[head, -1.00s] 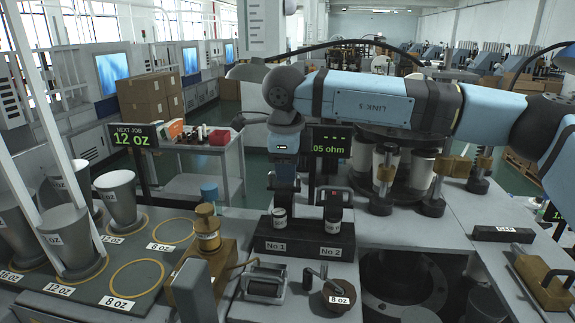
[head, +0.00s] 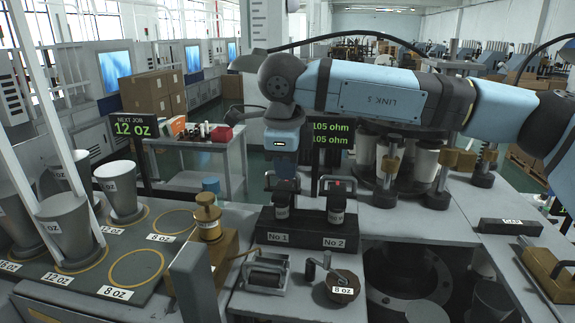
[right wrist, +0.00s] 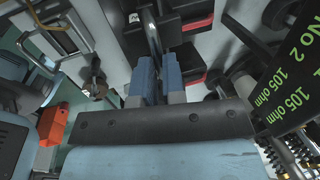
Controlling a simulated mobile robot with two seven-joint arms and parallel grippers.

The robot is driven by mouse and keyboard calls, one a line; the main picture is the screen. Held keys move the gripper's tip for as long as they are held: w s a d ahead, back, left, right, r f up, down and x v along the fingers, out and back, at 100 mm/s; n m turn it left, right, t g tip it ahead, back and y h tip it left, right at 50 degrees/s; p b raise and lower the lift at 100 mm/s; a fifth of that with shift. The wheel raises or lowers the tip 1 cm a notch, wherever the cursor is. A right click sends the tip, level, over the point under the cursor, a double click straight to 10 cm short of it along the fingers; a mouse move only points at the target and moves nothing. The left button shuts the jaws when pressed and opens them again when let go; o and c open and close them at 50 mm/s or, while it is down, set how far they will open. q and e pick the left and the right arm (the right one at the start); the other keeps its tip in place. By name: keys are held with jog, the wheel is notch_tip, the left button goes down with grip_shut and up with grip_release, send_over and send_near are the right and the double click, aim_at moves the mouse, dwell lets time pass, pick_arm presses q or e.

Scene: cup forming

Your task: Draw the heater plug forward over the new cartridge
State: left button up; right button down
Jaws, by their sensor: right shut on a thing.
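The black two-place stand (head: 305,230) carries labels No 1 and No 2. A dark cartridge with a pale band stands upright in each place, No 1 (head: 282,206) and No 2 (head: 336,208). My right gripper (head: 282,180) is directly above No 1, fingers pointing down, shut on the dark bracket-like top there, which I take as the heater plug. The fingers hide most of it. The wrist view shows the two blue fingers (right wrist: 158,85) close together, with a dark bar beyond them. My left gripper is not in view.
A green display (head: 327,133) behind the stand shows two 105 ohm readings. Grey cups (head: 121,190) stand at far left. A dark round opening (head: 410,270) is at right.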

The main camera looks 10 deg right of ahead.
aim_at(284, 197)
jog(key=c, duration=1.2)
grip_release()
notch_tip(284, 197, up, 14)
jog(key=s+a+b, duration=0.1)
jog(key=s+b, duration=0.1)
jog(key=shift+s+f, duration=0.15)
jog(key=shift+s, duration=0.1)
jog(key=shift+f, duration=0.1)
